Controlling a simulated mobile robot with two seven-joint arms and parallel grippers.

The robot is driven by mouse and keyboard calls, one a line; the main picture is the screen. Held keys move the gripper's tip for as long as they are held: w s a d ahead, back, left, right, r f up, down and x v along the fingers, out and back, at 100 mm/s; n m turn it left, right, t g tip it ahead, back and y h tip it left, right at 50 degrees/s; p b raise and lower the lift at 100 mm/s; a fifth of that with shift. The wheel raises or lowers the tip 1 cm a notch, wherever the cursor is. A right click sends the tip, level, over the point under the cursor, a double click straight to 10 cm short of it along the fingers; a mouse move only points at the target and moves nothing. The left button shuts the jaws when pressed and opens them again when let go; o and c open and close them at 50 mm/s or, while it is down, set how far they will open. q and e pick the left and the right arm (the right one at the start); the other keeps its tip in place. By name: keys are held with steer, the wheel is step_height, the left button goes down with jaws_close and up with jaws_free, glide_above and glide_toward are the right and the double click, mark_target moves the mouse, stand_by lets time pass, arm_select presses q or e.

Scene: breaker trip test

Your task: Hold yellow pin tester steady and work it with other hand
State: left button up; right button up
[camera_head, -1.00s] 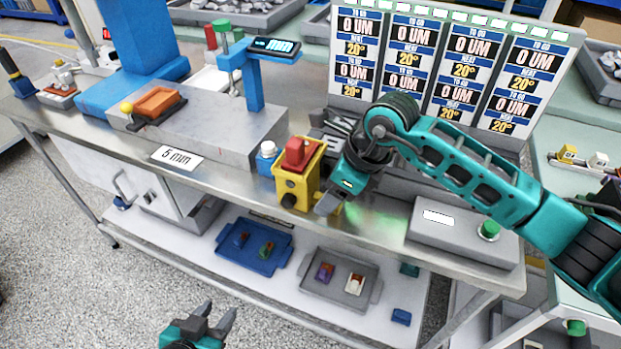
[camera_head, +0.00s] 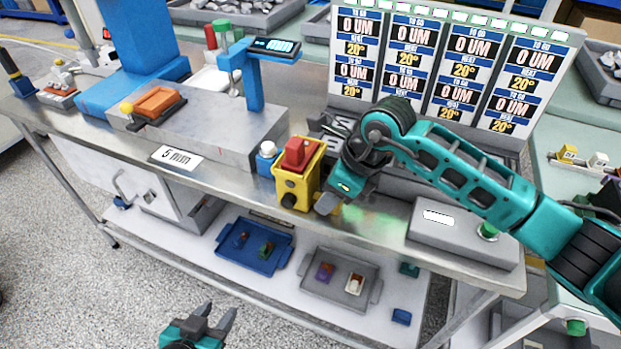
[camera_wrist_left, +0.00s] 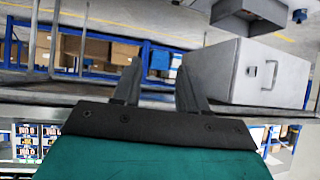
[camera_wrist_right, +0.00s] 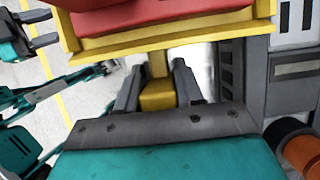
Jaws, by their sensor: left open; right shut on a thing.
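The yellow pin tester (camera_head: 298,176), a yellow box with a red block on top and a dark knob on its front, stands upright at the front edge of the metal bench. My right gripper (camera_head: 332,206) is at its right side, shut on a yellow part low on the tester. In the right wrist view the fingers (camera_wrist_right: 158,92) lie either side of this yellow part, below the tester's yellow and red body (camera_wrist_right: 165,30). My left gripper (camera_head: 212,322) is open and empty, low in front of the bench. In the left wrist view its fingers (camera_wrist_left: 157,88) stand apart.
A white-and-blue bottle (camera_head: 266,158) stands just left of the tester. A grey box with a green button (camera_head: 440,235) is to the right. The shelf below holds a blue tray (camera_head: 232,262) and a grey tray (camera_head: 312,285). Display boards (camera_head: 440,65) stand behind.

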arm_select(q)
jaws_close()
stand_by(0.4)
stand_by(1.4)
